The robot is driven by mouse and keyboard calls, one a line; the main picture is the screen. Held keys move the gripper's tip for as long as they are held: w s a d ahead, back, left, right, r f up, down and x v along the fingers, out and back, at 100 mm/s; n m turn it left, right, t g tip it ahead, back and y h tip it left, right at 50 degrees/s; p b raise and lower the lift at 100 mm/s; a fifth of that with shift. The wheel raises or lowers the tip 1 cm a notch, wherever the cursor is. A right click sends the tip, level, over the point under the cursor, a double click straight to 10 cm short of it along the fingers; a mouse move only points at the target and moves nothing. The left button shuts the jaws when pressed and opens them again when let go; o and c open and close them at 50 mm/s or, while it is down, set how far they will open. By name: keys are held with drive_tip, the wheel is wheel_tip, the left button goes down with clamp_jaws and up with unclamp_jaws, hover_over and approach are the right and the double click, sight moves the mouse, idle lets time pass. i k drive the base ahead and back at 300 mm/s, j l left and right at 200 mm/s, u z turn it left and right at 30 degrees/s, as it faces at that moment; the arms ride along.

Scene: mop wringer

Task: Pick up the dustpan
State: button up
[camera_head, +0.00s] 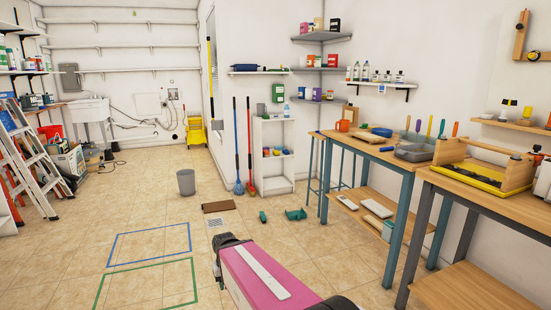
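A teal-green piece that looks like the dustpan (295,214) lies on the tiled floor, in front of the white shelf unit and left of the workbench legs. It is small in this view, so its handle and exact tilt are hard to make out. A smaller teal piece (262,217), perhaps a hand brush, lies apart to its left. My pink arm link reaches up from the bottom middle, nearer to me than both pieces. My gripper's fingers do not show, and nothing held can be seen.
A blue mop (237,150) and a red broom (250,150) lean near the shelf unit (273,182). The workbench (352,148) borders the right. Taped floor at left is clear.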

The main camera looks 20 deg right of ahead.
sight(296, 211)
drive_tip(key=i+l, duration=0.2)
drive_tip(key=l, duration=0.15)
drive_tip(key=i+l, duration=0.25)
drive_tip(key=i+l+u, duration=0.1)
drive_tip(key=l, duration=0.3)
drive_tip(key=i+l, duration=0.3)
drive_tip(key=i+l+u, duration=0.1)
drive_tip(key=i+l, duration=0.15)
drive_tip(key=l, duration=0.15)
drive_tip(key=i+l, duration=0.15)
drive_tip(key=l, duration=0.2)
drive_tip(key=i+l, duration=0.2)
drive_tip(key=l, duration=0.15)
drive_tip(key=i+l+u, duration=0.1)
drive_tip(key=l, duration=0.25)
drive_tip(key=i, duration=0.1)
